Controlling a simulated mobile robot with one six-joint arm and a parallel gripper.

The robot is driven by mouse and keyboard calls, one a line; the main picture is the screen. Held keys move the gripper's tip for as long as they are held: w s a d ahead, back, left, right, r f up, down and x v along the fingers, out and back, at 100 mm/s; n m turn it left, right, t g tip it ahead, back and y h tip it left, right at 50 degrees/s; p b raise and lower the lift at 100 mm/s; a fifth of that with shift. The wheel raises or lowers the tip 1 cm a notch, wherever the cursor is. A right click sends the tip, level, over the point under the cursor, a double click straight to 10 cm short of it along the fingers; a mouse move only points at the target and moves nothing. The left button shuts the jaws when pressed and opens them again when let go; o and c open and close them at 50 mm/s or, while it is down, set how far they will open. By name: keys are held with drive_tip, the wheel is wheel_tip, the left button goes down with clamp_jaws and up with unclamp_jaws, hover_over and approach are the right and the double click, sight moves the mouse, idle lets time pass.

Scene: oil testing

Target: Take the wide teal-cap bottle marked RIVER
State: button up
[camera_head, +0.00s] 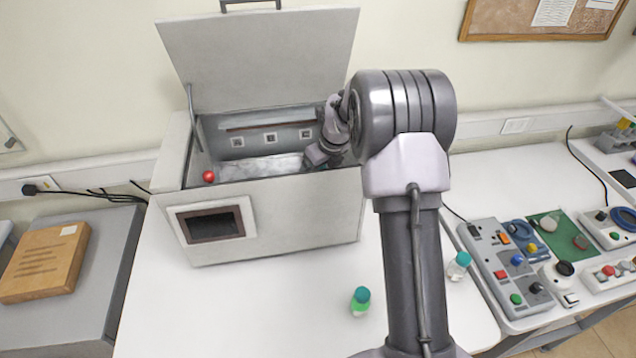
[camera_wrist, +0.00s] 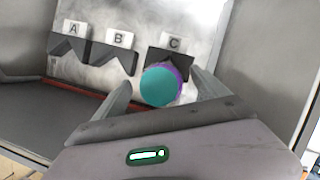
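A round teal cap (camera_wrist: 160,86) shows end-on in the wrist view, with a purple edge behind it, at the holder marked C (camera_wrist: 172,58). My gripper (camera_wrist: 161,80) is open, with one finger on each side of the cap and gaps showing. In the head view my gripper (camera_head: 318,156) reaches inside the open grey machine (camera_head: 280,225). Two teal-cap bottles stand on the white table: one with green contents (camera_head: 360,302) and a paler one (camera_head: 458,267). I cannot read RIVER on any bottle.
Holders A (camera_wrist: 70,45) and B (camera_wrist: 114,57) look empty. The machine's lid (camera_head: 260,60) is raised, and a red knob (camera_head: 208,176) is on its left. A control panel (camera_head: 505,265) lies to the right. The front left of the table is clear.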

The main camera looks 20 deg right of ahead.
clamp_jaws()
